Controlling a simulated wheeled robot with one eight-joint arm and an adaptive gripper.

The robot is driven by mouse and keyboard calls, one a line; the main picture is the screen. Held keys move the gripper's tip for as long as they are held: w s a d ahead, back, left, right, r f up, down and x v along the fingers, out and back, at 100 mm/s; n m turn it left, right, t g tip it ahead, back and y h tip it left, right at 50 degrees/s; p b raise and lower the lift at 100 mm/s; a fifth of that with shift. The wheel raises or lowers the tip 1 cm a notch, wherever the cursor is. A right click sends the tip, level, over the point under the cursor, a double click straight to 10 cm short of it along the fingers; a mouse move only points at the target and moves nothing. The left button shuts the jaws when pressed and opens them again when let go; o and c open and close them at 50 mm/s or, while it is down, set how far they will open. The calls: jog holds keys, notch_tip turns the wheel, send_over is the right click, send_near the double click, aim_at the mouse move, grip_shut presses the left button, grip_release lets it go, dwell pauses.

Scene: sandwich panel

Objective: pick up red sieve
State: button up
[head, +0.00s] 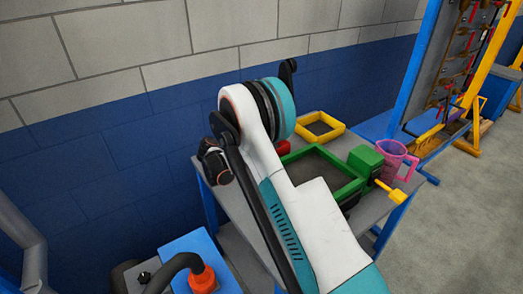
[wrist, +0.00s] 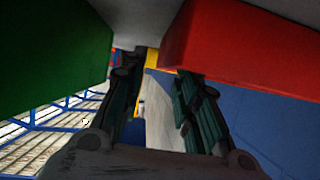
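The red sieve (head: 283,148) shows in the head view only as a small red patch on the table, mostly hidden behind my arm. In the wrist view a large red wall (wrist: 245,50), likely the same sieve, fills the upper right, close to the camera. My gripper (wrist: 157,78) is open, its two dark fingers apart. The right finger's tip meets the lower edge of the red wall in the picture; I cannot tell whether they touch. No red part shows between the fingers.
A green-framed sieve (head: 349,188), also a green wall (wrist: 50,60) at wrist-view left, is close by. A yellow frame (head: 320,127) lies behind. A green box (head: 366,161), yellow scoop (head: 392,192) and pink jug (head: 394,158) stand right on the grey table (head: 227,197). A blue wall stands behind.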

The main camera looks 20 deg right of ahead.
jog(key=x, duration=0.1)
jog(key=b+x, duration=0.1)
jog(key=x, duration=0.1)
jog(key=b+x, duration=0.1)
jog(key=x, duration=0.1)
jog(key=shift+w+d+r, duration=0.1)
jog(key=shift+w+d, duration=0.05)
jog(key=shift+w, duration=0.2)
jog(key=shift+r, duration=0.1)
grip_shut()
